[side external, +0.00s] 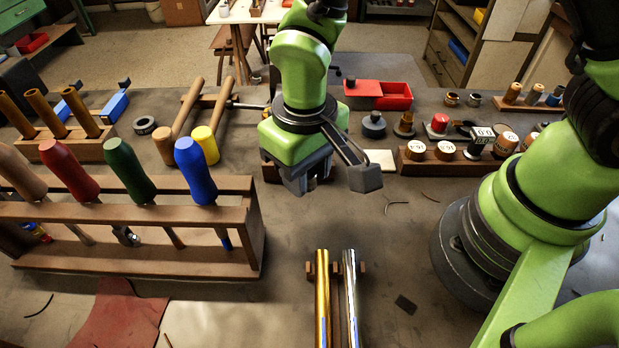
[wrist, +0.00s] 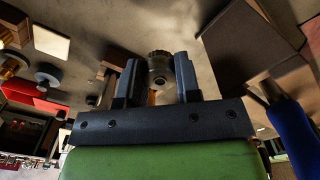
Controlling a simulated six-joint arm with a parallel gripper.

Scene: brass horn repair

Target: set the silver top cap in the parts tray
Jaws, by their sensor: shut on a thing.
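The silver top cap (wrist: 159,67) is a small, round, ridged piece that looks dark grey in the wrist view. It sits between the two fingers of my gripper (wrist: 157,78), which is shut on it. In the side view my gripper (side external: 299,183) points down over the bench, right of the blue-handled tool, and its fingers hide the cap. A red tray (side external: 393,103), which I take for the parts tray, stands behind and to the right of my gripper. Its red also shows at the left of the wrist view (wrist: 38,100).
A wooden tool rack (side external: 130,262) with upright handles stands at the left. Brass and silver tubes (side external: 322,295) lie on a support in front. Bottles and a wooden holder (side external: 425,165) stand to the right. A brown wooden piece (side external: 322,176) is close behind my gripper.

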